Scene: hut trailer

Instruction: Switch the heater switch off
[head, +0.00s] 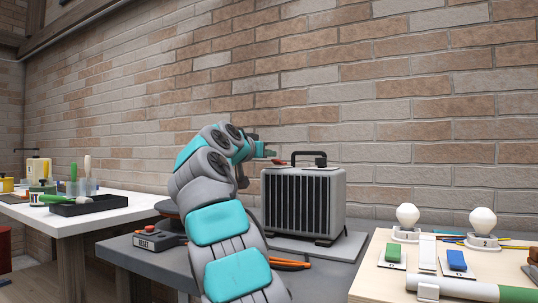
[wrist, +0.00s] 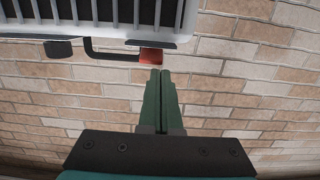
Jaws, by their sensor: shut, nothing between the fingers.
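The heater (head: 336,190) is a light grey box with a dark slatted front and a black top handle (head: 309,154). It stands on the grey table, and in the wrist view its slatted face (wrist: 95,12) fills the top edge. A small red heater switch (wrist: 151,55) shows at the heater's edge in the wrist view, by one end of the handle; its on or off position is unclear. My gripper (wrist: 161,72) is shut and empty. Its green fingertips are very close to the red switch; I cannot tell whether they touch it.
On the grey table are a box labelled RESET (head: 159,240) and an orange-handled tool (head: 290,264). To the right, a wooden table holds two bulbs (head: 483,222) and green and blue switches. To the left, a white table (head: 90,220) holds a black tray. A brick wall stands behind.

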